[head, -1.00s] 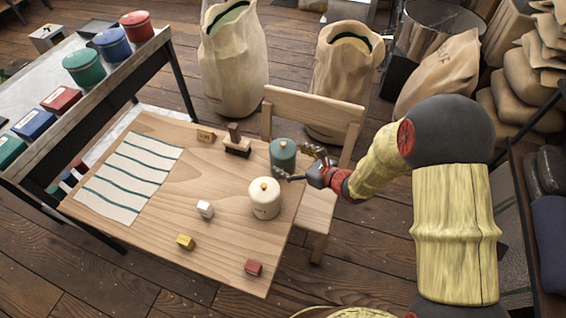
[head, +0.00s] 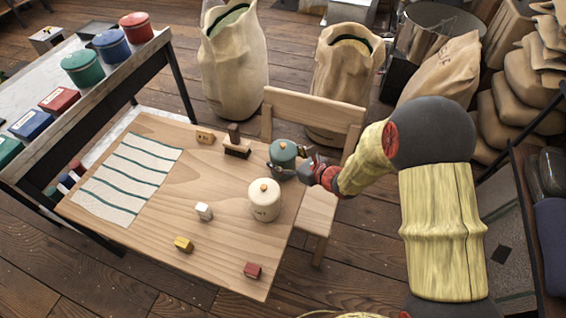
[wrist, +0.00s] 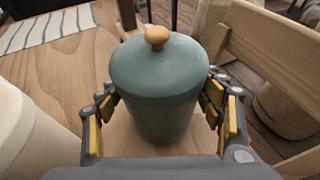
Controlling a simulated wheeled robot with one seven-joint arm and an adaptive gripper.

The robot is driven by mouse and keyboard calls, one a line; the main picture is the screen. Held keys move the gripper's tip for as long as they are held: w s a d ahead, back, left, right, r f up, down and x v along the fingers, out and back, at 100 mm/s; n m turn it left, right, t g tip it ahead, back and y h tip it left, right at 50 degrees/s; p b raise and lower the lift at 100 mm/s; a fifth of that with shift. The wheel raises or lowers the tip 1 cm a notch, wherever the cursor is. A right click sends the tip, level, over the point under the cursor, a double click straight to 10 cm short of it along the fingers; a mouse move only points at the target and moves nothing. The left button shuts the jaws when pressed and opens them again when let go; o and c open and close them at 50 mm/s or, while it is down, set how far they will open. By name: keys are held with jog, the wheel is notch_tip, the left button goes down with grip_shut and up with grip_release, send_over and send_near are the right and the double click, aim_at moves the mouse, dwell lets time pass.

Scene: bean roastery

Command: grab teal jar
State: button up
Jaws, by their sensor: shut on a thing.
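The teal jar (head: 283,155) stands upright at the right back edge of the wooden table, with a teal lid and a round wooden knob. In the wrist view the teal jar (wrist: 160,90) fills the middle of the picture. My gripper (head: 300,168) is at its right side; in the wrist view my gripper's (wrist: 158,110) yellow-padded fingers sit on both sides of the jar body, shut on it. The jar's lower part is partly hidden, and I cannot tell whether it still touches the table.
A cream jar (head: 264,203) stands close in front of the teal jar. A wooden chair (head: 313,110) is just behind it. Small white (head: 204,211), yellow (head: 184,244) and red (head: 253,271) blocks lie on the table. A striped cloth (head: 128,175) covers the left side.

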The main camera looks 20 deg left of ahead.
jog(key=c, duration=0.9)
jog(key=shift+w+r, duration=0.1)
jog(key=shift+r, duration=0.1)
